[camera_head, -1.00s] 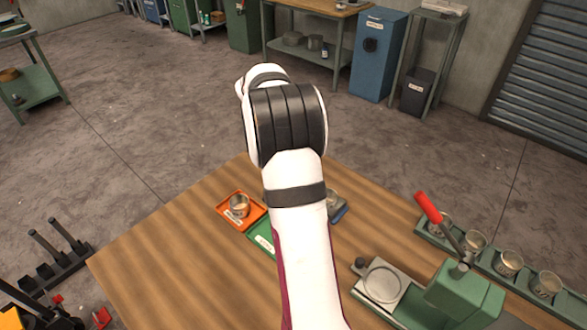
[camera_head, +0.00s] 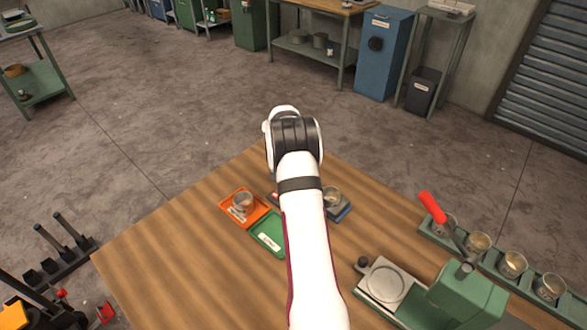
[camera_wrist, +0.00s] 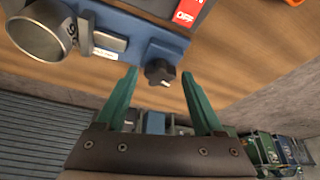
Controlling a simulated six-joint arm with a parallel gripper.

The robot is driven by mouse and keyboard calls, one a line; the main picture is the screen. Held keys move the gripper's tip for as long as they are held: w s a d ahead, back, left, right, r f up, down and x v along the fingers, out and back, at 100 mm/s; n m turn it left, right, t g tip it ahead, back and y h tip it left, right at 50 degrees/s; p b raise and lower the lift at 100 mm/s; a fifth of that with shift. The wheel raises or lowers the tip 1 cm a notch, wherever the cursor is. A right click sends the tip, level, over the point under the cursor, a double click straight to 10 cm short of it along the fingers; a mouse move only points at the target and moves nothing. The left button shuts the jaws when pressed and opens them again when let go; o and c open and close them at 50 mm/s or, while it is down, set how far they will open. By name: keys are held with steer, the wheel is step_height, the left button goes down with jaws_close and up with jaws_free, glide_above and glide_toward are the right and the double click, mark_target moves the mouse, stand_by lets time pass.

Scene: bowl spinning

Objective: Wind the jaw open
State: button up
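A blue fixture (camera_wrist: 125,20) with a black lobed knob (camera_wrist: 160,72) on its end shows in the wrist view. A grey metal cup (camera_wrist: 42,32) stands at its left, beside a small grey jaw block (camera_wrist: 86,37). The cup (camera_head: 332,195) and the fixture (camera_head: 343,213) show partly behind my arm in the head view. My gripper (camera_wrist: 160,74) is open, its two green fingers apart with the knob between and just beyond their tips. I see no contact with the knob. In the head view my gripper is hidden behind my arm.
A green press (camera_head: 462,295) with a red-handled lever (camera_head: 432,207) stands right. Several cups line a green rack (camera_head: 495,268). The table's left part is clear.

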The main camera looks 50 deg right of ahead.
jaws_close()
steer(key=n, duration=0.2)
steer(key=n+t, duration=0.1)
steer(key=n, duration=0.1)
steer(key=n+t+y, duration=0.1)
steer(key=shift+s+d+n, duration=0.2)
steer(key=shift+s+n, duration=0.05)
steer(key=shift+n, duration=0.15)
steer(key=n+y, duration=0.1)
steer(key=n, duration=0.1)
steer(key=n+t+y, duration=0.1)
steer(key=n, duration=0.2)
steer(key=shift+s+d, duration=0.1)
steer(key=shift+d, duration=0.1)
steer(key=n, duration=0.2)
steer(key=n+y, duration=0.1)
steer(key=n, duration=0.1)
steer(key=n+y, duration=0.1)
steer(key=n, duration=0.1)
steer(key=shift+d, duration=0.25)
steer(key=n+y, duration=0.1)
steer(key=n, duration=0.3)
steer(key=shift+d+n+g+y, duration=0.15)
steer(key=shift+n+g+y, duration=0.15)
steer(key=shift+y, duration=0.1)
